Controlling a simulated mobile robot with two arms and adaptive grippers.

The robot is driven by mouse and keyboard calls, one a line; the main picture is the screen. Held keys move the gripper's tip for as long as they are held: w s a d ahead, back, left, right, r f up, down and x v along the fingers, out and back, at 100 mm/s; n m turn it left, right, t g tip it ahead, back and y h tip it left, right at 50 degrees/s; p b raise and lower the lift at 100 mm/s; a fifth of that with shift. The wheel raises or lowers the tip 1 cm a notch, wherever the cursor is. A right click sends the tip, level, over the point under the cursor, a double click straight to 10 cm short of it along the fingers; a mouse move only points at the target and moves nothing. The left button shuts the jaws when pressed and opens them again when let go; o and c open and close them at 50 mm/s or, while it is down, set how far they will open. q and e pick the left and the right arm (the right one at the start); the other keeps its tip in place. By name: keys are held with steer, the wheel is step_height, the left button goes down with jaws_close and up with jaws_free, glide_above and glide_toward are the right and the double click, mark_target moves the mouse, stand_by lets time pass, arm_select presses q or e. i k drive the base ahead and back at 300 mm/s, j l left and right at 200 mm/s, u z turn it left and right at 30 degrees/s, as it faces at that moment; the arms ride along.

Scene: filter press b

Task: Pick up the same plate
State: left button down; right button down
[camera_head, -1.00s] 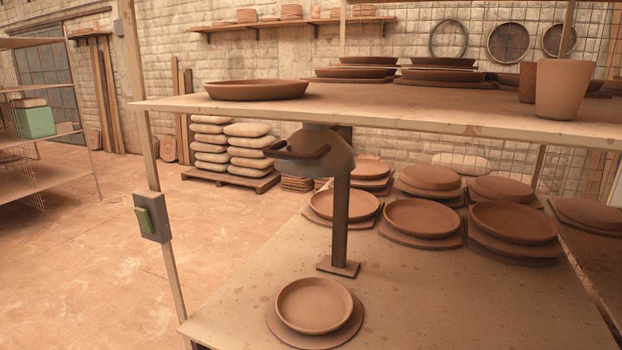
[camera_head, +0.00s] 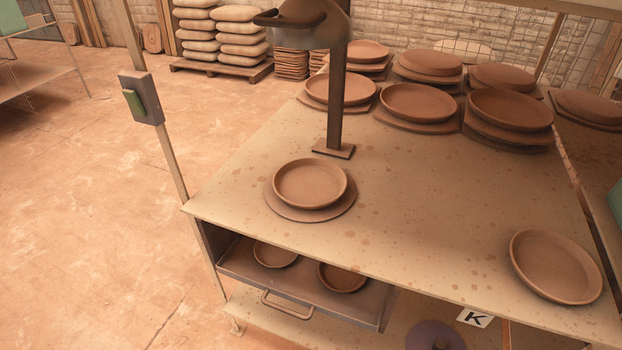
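A round brown clay plate (camera_head: 310,183) lies on a wider round flat board (camera_head: 322,213), in front of the press post on the table. Another clay plate (camera_head: 555,266) lies alone on the table top (camera_head: 430,220), near its front right. Several more plates stand at the back, such as one on stacked square boards (camera_head: 417,101). The frames do not show which one is the same plate. Neither of my grippers is in view.
The press (camera_head: 336,100) stands behind the boarded plate. An open drawer (camera_head: 352,309) under the table's front edge holds two dishes (camera_head: 343,277). A post with a switch box (camera_head: 141,97) rises at the left. The table's middle is clear.

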mark_target(308, 184)
steer(key=i+j+z, duration=0.2)
steer(key=i+j, duration=0.15)
steer(key=j, duration=0.25)
steer(key=i+j+z, duration=0.1)
steer(key=j, duration=0.25)
steer(key=i+j+z, duration=0.1)
steer(key=j, duration=0.25)
steer(key=i+j+z, duration=0.15)
steer(key=j, duration=0.2)
steer(key=i, duration=0.05)
